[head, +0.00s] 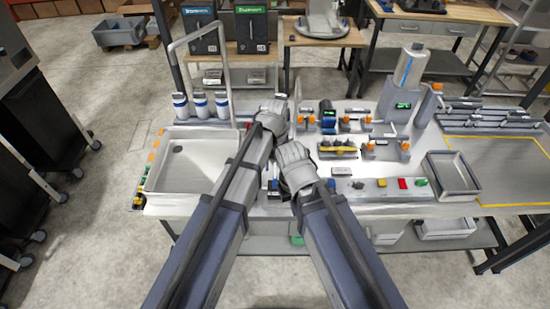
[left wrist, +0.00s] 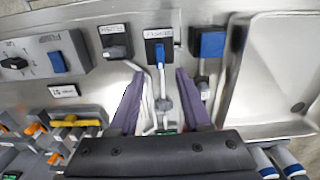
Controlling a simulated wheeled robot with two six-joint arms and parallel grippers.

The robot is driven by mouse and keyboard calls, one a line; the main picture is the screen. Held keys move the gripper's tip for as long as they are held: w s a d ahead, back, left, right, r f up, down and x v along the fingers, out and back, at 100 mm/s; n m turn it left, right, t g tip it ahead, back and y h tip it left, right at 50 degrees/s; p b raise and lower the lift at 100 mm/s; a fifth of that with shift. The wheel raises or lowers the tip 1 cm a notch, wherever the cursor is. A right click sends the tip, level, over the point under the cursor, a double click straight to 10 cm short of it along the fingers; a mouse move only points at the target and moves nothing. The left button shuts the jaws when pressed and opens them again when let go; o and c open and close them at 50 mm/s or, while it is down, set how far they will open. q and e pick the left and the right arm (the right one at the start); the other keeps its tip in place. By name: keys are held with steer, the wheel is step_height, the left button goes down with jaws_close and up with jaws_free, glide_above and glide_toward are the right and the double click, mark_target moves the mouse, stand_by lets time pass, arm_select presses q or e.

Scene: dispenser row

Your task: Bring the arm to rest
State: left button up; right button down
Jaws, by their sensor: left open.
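In the left wrist view my left gripper (left wrist: 158,75) is open, its two dark purple fingers apart. A blue-tipped lever (left wrist: 160,55) on a black labelled block shows between the fingers; I cannot tell if the fingers touch anything. In the head view my left arm (head: 235,185) reaches from the lower left over the bench, and its fingers are hidden by the wrist. My right arm (head: 335,235) reaches in from the lower right, its wrist (head: 294,165) close beside the left forearm. The right fingers are hidden.
A shallow sink tray (head: 157,178) lies left, with several white bottles (head: 200,105) behind it. Valves with orange and yellow handles (head: 338,146) and a grey dispenser (head: 408,75) stand right of my arms. A grey bin (head: 452,175) and a yellow-outlined area (head: 505,165) lie farther right.

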arm_select(q)
steer(key=s+a+f+m+b, duration=0.2)
steer(key=s+a, duration=0.1)
steer(key=s, duration=0.5)
steer(key=s+a+f+m+y+b, duration=0.1)
steer(key=s+a+f+m+b, duration=0.1)
steer(key=s, duration=0.6)
steer(key=shift+s+a+f+b, duration=0.25)
steer(key=shift+a+f+b, duration=0.25)
steer(key=shift+f+b, duration=0.35)
